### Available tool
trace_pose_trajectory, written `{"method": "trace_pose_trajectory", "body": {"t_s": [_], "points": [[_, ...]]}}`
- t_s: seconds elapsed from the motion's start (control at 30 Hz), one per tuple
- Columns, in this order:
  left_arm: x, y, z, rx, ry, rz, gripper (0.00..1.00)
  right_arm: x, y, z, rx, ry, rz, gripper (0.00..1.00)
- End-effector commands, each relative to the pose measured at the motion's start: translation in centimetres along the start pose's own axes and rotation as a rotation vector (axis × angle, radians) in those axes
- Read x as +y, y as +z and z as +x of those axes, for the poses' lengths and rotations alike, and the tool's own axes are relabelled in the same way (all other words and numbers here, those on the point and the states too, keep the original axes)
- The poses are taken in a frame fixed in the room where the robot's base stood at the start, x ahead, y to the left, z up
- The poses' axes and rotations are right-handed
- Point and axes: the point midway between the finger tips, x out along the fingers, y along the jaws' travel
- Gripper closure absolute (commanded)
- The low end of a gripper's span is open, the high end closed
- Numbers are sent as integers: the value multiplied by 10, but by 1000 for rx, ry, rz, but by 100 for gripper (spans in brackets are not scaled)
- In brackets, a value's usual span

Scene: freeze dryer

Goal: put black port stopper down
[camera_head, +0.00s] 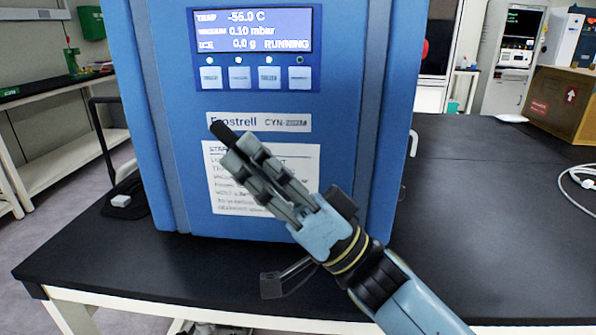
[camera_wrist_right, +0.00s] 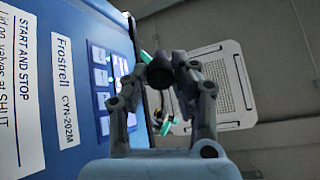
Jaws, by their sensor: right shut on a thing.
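My right gripper (camera_head: 240,148) is in front of the blue freeze dryer (camera_head: 178,130), its fingers pointing up and left. It is shut on the black port stopper (camera_head: 221,131), whose dark end sticks out past the fingertips, over the left part of the name label. In the right wrist view the stopper (camera_wrist_right: 160,73) shows as a short black cylinder between the fingertips of the gripper (camera_wrist_right: 172,76). The stopper is held in the air. My left gripper is in neither view.
A white cable (camera_head: 580,180) lies at the right edge and a cardboard box (camera_head: 565,105) stands at the back right.

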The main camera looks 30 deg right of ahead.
Motion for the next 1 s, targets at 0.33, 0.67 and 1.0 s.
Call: {"method": "trace_pose_trajectory", "body": {"t_s": [0.33, 0.67, 1.0], "points": [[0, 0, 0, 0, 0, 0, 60, -3, 31, 60, -204, -361, 372, 100], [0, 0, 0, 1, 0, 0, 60, -7, 55, 46, -249, -432, 459, 100], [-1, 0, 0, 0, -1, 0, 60, -35, 39, -38, -101, -169, 188, 100]]}}
